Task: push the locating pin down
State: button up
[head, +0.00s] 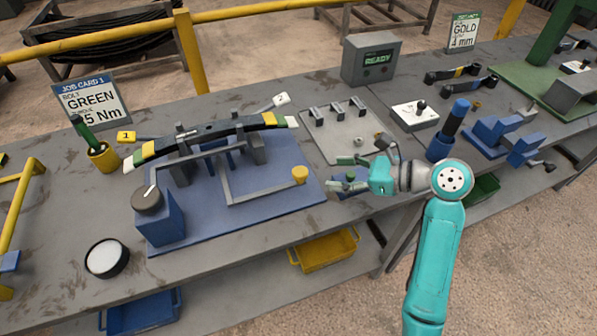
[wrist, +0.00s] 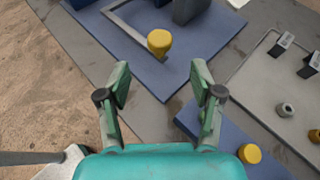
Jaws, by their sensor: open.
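My gripper (head: 337,173) is open and empty, above the bench beside the right end of the blue base board (head: 180,230). Its two fingers also show in the wrist view (wrist: 162,78), with the board's edge and bare bench beyond them. A yellow knob (head: 299,174) at the end of a grey bar lies just left of the fingertips; in the wrist view the knob (wrist: 159,42) is ahead of them. A grey plate carries a short grey round piece (wrist: 285,109) and a brass-coloured one (wrist: 315,135). I cannot tell which part is the locating pin.
A striped leaf spring (head: 210,135) rests on the blue board's stands. A second yellow round top (wrist: 250,154) sits on a small blue base right of my gripper. A grey READY box (head: 371,60) stands behind.

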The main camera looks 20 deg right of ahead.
aim_at(302, 171)
jog(key=shift+m, duration=0.3)
jog(key=x, duration=1.1)
